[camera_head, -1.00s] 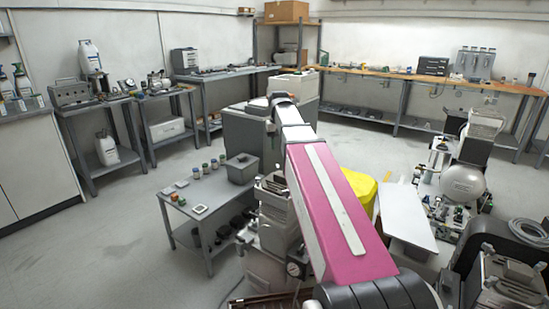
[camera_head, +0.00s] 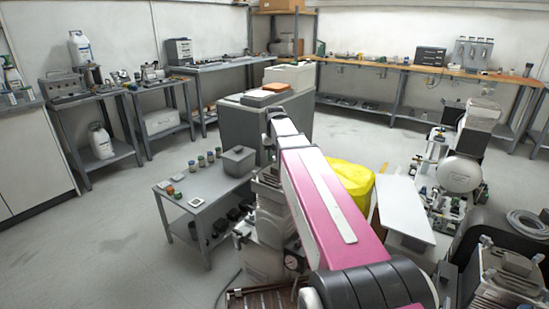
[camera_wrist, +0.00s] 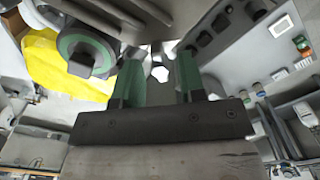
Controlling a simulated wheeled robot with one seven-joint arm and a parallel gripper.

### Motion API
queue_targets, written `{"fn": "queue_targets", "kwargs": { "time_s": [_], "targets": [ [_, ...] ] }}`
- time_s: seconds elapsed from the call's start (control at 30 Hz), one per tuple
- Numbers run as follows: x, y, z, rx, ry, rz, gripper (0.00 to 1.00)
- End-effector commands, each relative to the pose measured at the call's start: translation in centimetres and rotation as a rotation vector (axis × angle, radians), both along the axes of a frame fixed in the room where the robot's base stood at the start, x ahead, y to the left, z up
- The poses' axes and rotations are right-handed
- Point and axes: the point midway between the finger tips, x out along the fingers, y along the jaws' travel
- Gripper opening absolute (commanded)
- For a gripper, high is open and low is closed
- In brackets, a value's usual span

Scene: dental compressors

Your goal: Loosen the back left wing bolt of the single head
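In the wrist view my gripper (camera_wrist: 157,68) is open, its two green fingers apart with no object clearly held. Small bright shapes (camera_wrist: 160,73) show between and beyond the fingers; I cannot tell whether they are a wing bolt or background. A dark round part with a green ring (camera_wrist: 85,50) is close by, left of the fingers. In the head view, the grey compressor (camera_head: 265,232) stands behind my pink arm and is partly hidden by it. A round gauge (camera_head: 292,262) shows low on it. I cannot make out its wing bolts, and my gripper is hidden in this view.
A low grey table (camera_head: 197,203) with jars and a grey bin (camera_head: 238,161) stands left of the compressor. A yellow object (camera_head: 350,178) and a white panel (camera_head: 404,208) are right of my arm. More machines (camera_head: 505,270) stand at the right. The left floor is clear.

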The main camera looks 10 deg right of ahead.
Motion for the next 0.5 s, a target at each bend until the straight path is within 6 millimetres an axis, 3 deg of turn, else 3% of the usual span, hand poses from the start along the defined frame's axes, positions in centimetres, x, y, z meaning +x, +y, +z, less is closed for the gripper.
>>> {"fn": "queue_targets", "kwargs": {
  "time_s": [0.37, 0.5],
  "targets": [
    [0.0, 0.0, -0.58, 0.0, 0.0, 0.0, 0.37],
    [-0.01, 0.0, -0.57, 0.0, 0.0, 0.0, 0.0]
  ]
}}
